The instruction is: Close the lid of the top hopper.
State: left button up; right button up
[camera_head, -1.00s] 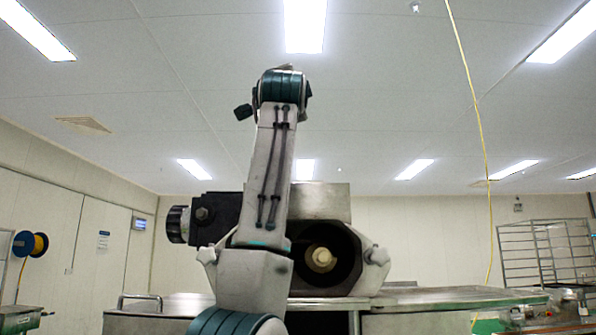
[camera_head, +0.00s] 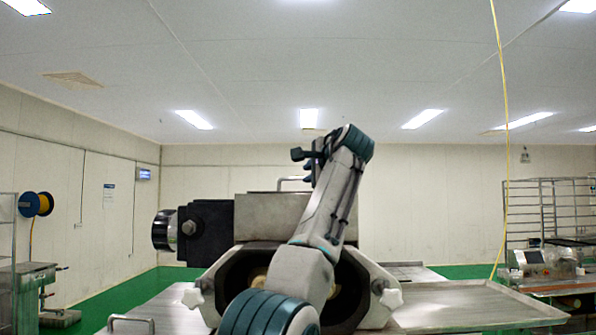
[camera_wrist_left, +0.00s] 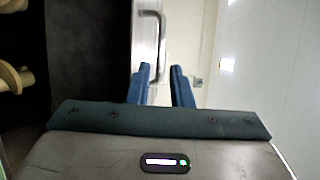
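The top hopper (camera_head: 232,262) faces me with a dark opening, partly hidden behind my left arm; pale auger parts show inside it. A grey metal panel, seemingly the raised lid (camera_head: 262,214), stands above the opening. A bar handle (camera_head: 290,180) shows at its top edge. My left gripper (camera_head: 309,174) is raised near this handle, small and partly hidden by its own wrist. In the left wrist view its two blue fingers (camera_wrist_left: 160,85) are apart with nothing between them. The handle (camera_wrist_left: 160,42) lies just beyond the fingertips there. My right gripper is not in view.
A dark block with a round knob (camera_head: 186,228) sticks out left of the hopper. White star knobs (camera_head: 192,297) flank the opening. Flat metal tops (camera_head: 460,302) spread on both sides, with another handle (camera_head: 130,322) at the front left. A yellow cable (camera_head: 503,120) hangs at right.

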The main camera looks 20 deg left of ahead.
aim_at(299, 179)
pick_arm(q)
jog(key=p+x, duration=0.2)
jog(key=x, duration=0.1)
jog(key=p+x, duration=0.1)
jog(key=x, duration=0.2)
jog(key=shift+w+a+r+p, duration=0.15)
jog(key=shift+w+a+p, duration=0.1)
jog(key=shift+a+p, duration=0.1)
jog(key=shift+w+a+p, duration=0.25)
jog(key=shift+w+p, duration=0.1)
jog(key=shift+p, duration=0.05)
jog(key=shift+w+f, duration=0.1)
jog(key=shift+f, duration=0.15)
jog(key=shift+w+f, duration=0.1)
jog(key=shift+a, duration=0.1)
grip_shut()
